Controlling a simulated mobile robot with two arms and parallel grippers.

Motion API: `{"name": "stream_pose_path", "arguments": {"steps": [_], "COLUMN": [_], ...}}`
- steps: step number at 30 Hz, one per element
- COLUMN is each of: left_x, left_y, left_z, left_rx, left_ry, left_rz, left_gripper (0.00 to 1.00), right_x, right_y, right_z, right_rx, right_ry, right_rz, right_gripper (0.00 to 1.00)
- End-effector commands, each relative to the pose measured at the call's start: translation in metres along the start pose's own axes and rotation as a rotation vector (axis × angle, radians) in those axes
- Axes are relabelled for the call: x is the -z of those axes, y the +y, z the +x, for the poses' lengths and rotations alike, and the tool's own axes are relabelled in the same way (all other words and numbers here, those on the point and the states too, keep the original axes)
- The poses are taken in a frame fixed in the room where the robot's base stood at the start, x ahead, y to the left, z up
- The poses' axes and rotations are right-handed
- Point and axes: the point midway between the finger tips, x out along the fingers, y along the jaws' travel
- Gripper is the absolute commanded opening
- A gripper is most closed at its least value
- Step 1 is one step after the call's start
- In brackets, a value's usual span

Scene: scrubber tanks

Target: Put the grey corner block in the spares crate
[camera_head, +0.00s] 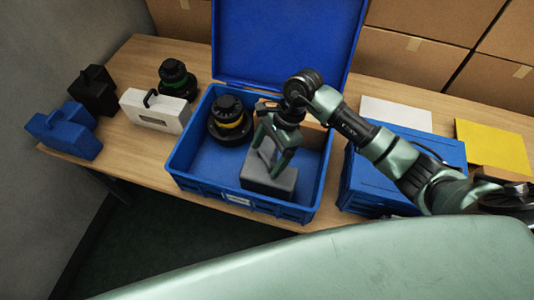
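The grey corner block (268,181) is inside the open blue crate (238,198), towards its front right. I take this crate, with its lid (285,40) raised at the back, as the spares crate; its front label is too small to read. My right gripper (273,168) reaches down into the crate with its fingertips at the top of the block. The fingers hide part of the block. I cannot tell whether they are closed on it, or whether the block rests on the crate floor. My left gripper is out of view.
A black part with a yellow band (230,122) stands in the crate's back left. Left of the crate are a green-banded part (176,80), a white case (154,110), a black case (93,92) and a blue case (64,130). A closed blue box (365,178) stands right.

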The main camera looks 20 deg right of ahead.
Motion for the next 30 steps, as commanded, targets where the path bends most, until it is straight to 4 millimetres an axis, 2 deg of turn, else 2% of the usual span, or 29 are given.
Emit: {"name": "stream_pose_path", "arguments": {"steps": [5,7,11,21,25,30], "left_x": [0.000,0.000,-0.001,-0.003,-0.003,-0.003], "left_y": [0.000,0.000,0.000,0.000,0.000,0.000], "left_z": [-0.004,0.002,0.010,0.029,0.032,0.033], "left_rx": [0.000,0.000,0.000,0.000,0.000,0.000], "left_ry": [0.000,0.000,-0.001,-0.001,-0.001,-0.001], "left_rz": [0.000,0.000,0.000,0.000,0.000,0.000], "left_gripper": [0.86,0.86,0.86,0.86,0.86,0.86], "right_x": [-0.002,0.000,0.002,0.001,0.000,-0.001], "right_y": [0.000,-0.001,-0.002,-0.001,-0.001,0.000], "right_z": [-0.003,-0.008,-0.030,-0.100,-0.115,-0.122], "right_rx": [0.000,0.003,0.006,0.004,0.002,0.000], "right_ry": [-0.001,0.001,0.004,0.003,0.001,-0.001], "right_rz": [0.000,-0.001,-0.001,-0.001,0.000,0.001], "right_gripper": [0.86,0.86,0.86,0.86,0.86,0.86]}}
